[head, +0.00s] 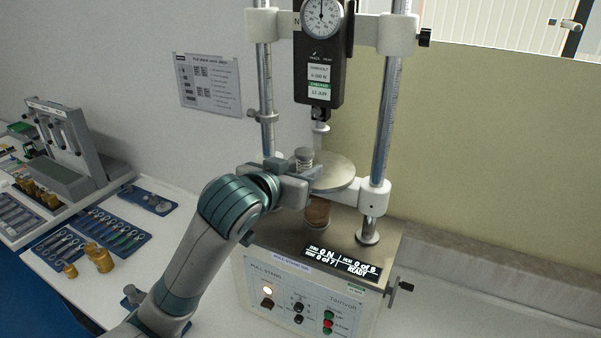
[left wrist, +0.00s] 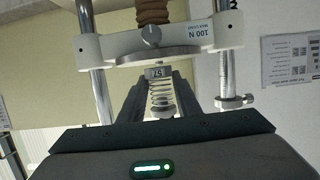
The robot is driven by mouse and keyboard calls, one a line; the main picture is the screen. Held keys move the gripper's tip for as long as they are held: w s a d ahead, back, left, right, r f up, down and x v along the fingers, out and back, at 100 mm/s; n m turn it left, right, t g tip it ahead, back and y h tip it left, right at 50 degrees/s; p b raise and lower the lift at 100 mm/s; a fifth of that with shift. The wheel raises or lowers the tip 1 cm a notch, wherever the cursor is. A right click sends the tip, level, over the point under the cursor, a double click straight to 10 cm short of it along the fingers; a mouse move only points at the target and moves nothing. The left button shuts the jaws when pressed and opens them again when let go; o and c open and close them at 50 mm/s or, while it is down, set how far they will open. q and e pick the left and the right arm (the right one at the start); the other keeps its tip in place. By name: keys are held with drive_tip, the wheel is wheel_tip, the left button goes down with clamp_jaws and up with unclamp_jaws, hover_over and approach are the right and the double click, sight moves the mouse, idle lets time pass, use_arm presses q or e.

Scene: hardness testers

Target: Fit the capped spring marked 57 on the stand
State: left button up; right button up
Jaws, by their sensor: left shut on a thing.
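My left gripper (head: 306,172) is shut on the capped spring (head: 304,157), which stands upright between its fingers. In the left wrist view the spring (left wrist: 161,97) shows its coils and a grey cap marked 57, and the gripper (left wrist: 160,88) has a finger on each side of it. The stand (head: 381,120) has two steel columns and a round metal plate (head: 338,172) on a white crossbar. The spring is at the plate's left side; I cannot tell whether it touches the plate. A dial gauge (head: 322,18) hangs above the plate. My right gripper is not in view.
A brown bellows (head: 317,212) sits under the plate. The stand's display (head: 343,263) reads 0 N and READY. Blue trays (head: 109,229) of small parts and brass weights (head: 99,257) lie at the left, near a grey rack (head: 72,145). A notice (head: 208,84) hangs on the wall.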

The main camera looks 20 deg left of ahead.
use_arm(q)
drive_tip(key=shift+w+d, duration=0.25)
drive_tip(key=shift+w, duration=1.05)
drive_tip(key=shift+w+d, duration=0.3)
drive_tip(key=shift+w, duration=1.05)
drive_tip(key=shift+w+d, duration=0.25)
drive_tip(key=shift+w, duration=1.05)
drive_tip(key=shift+f, duration=0.35)
drive_tip(key=shift+f, duration=0.2)
drive_tip(key=o, duration=1.6)
drive_tip(key=shift+s, duration=0.2)
drive_tip(key=shift+s+a, duration=0.25)
drive_tip(key=shift+s, duration=0.85)
drive_tip(key=shift+s+a, duration=0.2)
drive_tip(key=shift+s, duration=0.85)
drive_tip(key=shift+s+a, duration=0.25)
drive_tip(key=shift+s, duration=0.85)
